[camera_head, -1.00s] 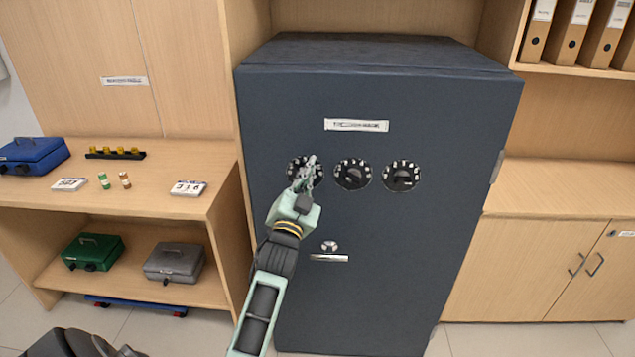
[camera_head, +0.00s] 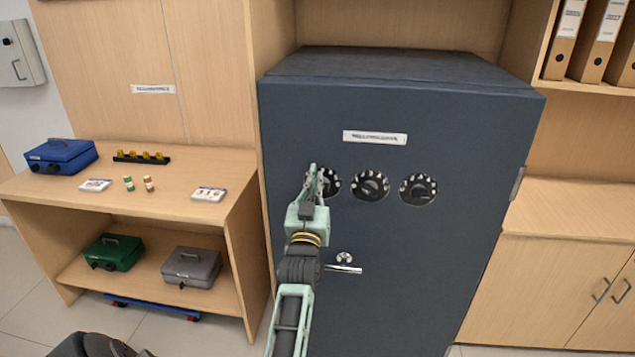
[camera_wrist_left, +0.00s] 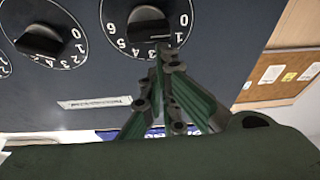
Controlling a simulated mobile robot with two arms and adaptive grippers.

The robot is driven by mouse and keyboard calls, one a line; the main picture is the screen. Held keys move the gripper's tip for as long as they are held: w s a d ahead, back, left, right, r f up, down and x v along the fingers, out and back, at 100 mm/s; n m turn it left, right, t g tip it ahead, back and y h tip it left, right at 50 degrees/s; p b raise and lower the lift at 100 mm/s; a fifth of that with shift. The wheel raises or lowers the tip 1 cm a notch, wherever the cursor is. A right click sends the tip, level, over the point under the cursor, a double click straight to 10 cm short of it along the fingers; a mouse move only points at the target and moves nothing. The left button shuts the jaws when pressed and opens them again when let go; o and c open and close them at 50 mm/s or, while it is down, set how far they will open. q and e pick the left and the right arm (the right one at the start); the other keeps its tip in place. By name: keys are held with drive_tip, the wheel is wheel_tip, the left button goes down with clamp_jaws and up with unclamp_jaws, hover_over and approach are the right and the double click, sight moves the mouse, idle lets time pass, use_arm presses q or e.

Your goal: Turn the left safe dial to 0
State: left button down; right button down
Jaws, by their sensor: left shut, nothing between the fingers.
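The left safe dial (camera_head: 333,184) is a round black dial with white marks on the dark blue safe (camera_head: 430,270). My left gripper (camera_head: 314,169) partly covers its left side. In the left wrist view the dial (camera_wrist_left: 147,24) shows a black knob and white numbers, with 0, 1, 4, 5 and 6 readable; its exact setting is unclear. The left gripper (camera_wrist_left: 163,52) is shut and empty, its fingertips by the numbered rim; I cannot tell whether they touch it. My right gripper is not in view.
The middle dial (camera_head: 370,186) and right dial (camera_head: 418,189) sit close beside it. A handle (camera_head: 343,269) sticks out below. A wooden shelf unit (camera_head: 226,235) with cash boxes stands left; a cabinet (camera_head: 560,285) stands right.

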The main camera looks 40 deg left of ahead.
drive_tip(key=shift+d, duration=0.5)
